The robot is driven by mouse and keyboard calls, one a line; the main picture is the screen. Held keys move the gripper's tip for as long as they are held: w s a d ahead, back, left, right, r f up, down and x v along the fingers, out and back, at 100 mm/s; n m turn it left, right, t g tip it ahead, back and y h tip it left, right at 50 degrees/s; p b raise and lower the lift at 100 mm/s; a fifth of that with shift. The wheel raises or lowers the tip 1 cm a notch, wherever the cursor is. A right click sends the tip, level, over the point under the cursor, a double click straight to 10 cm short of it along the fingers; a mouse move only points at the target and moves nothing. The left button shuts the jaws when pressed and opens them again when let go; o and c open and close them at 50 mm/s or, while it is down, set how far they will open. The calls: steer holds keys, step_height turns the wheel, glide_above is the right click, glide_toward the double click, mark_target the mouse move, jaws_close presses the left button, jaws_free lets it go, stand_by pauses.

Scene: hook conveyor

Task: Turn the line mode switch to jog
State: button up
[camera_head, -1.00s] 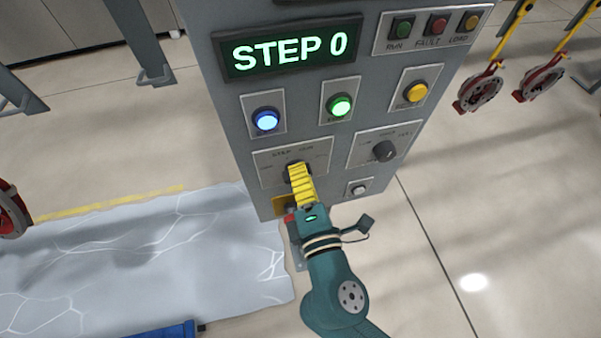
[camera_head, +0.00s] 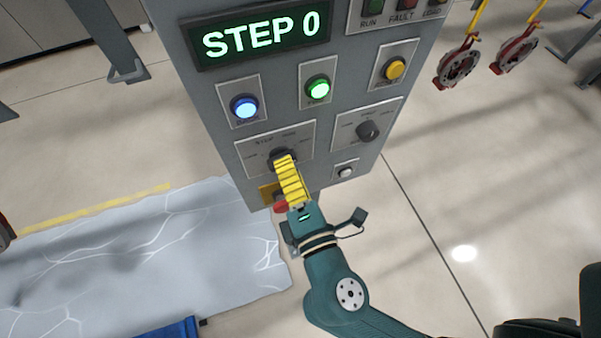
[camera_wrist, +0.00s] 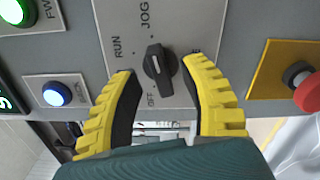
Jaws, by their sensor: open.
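The line mode switch (camera_wrist: 160,68) is a black rotary knob with a white mark, on a light plate (camera_head: 250,153) low on the grey control panel. In the wrist view, RUN, JOG and OFF labels surround it; another label is partly hidden by the right finger. I cannot tell for sure which label the mark points to. My gripper (camera_wrist: 160,70) is open, its yellow-ribbed fingers on either side of the knob; contact cannot be told. In the head view, my gripper (camera_head: 284,160) covers most of the knob. The green display (camera_head: 257,37) reads STEP 0.
A second black knob (camera_head: 368,131) is to the right. A red button on a yellow plate (camera_wrist: 270,72) is close by. Blue (camera_head: 244,107), green (camera_head: 318,89) and yellow (camera_head: 395,68) buttons are above. Red hanging hooks (camera_head: 457,68) are at the right.

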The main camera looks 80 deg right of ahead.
steer(key=v, duration=0.9)
steer(key=shift+s+a, duration=0.2)
steer(key=w+r+m+t+y, duration=0.4)
steer(key=w+r+m+t, duration=0.3)
steer(key=w+r, duration=0.8)
steer(key=w+a+r+t+y, duration=0.8)
steer(key=a+r+y, duration=0.3)
steer(key=a+y, duration=0.15)
step_height(320, 180, up, 21)
steer(key=m+p, duration=0.1)
steer(key=p, duration=2)
